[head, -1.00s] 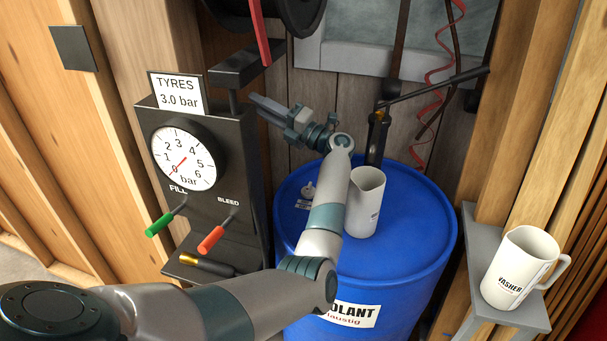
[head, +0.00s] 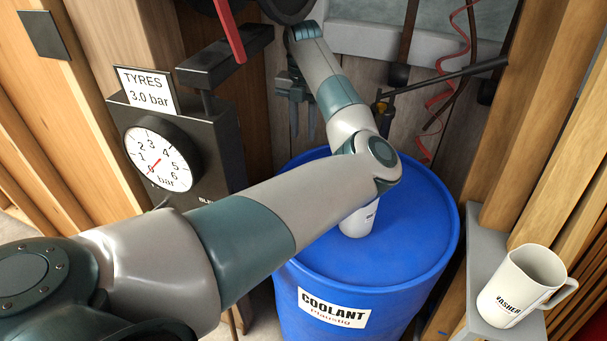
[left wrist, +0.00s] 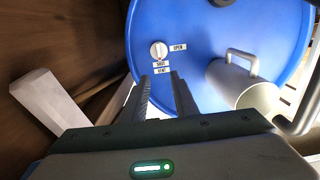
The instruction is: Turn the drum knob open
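The blue drum (head: 420,235) stands upright with a COOLANT label on its side. In the left wrist view its top (left wrist: 205,25) carries a small pale round knob (left wrist: 158,50) with an OPEN label (left wrist: 178,47) to its right and SHUT and VENT labels below it. The knob is hidden behind my left arm in the head view. My left gripper (head: 296,115) hangs fingers down behind the drum's far left side, above the top. In the left wrist view its two fingers (left wrist: 162,90) are apart and empty, aimed just below the knob and not touching it. My right gripper is out of view.
A pale jug (left wrist: 243,85) stands on the drum top, mostly behind my arm in the head view (head: 355,224). A pump lever (head: 450,75) reaches over the drum's back. The tyre gauge post (head: 215,140) is at left; a WASHER mug (head: 520,285) sits on a shelf at right.

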